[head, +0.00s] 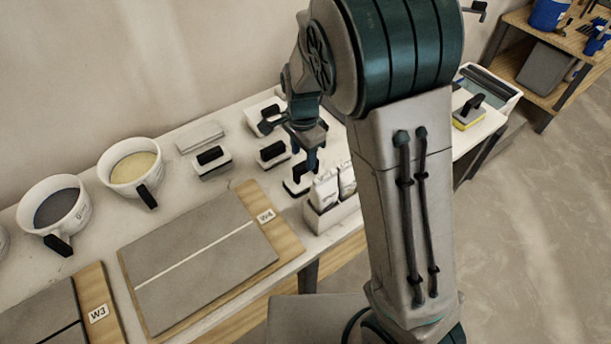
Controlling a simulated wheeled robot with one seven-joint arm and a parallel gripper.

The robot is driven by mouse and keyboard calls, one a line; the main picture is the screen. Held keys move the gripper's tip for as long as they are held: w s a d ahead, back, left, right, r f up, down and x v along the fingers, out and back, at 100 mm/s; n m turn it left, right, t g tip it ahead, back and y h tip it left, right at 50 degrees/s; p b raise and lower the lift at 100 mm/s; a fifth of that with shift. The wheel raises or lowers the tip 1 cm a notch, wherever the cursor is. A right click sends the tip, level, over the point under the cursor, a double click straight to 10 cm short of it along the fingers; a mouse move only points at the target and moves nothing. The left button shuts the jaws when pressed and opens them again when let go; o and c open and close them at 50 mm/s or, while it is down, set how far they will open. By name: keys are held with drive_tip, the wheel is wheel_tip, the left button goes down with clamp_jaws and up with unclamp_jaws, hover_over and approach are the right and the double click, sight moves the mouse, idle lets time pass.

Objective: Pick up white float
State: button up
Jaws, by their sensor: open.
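Several floats with black handles and pale bases stand on the white table. One float (211,166) is at the left of the group, another (273,156) is in the middle, and a larger pale one (262,118) is at the back by the wall. A further float (295,188) is at the front, partly behind the white bags. I cannot tell from this view which one is the white float. My gripper (312,160) points down above the right side of the group, close to the front float. It is open with nothing visible in it. My arm hides part of the table.
A white box (330,219) with white bags stands at the table's front edge. Board W4 (200,262) lies left of it, with two buckets (133,168) (55,206) behind. A yellow-based sponge float (468,112) and a tray (507,92) are at the right.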

drive_tip(key=f, duration=0.3)
drive_tip(key=shift+w+d+f, duration=0.25)
drive_tip(key=shift+d+f, duration=0.1)
drive_tip(key=shift+f, duration=0.6)
clamp_jaws()
drive_tip(key=shift+r, duration=0.1)
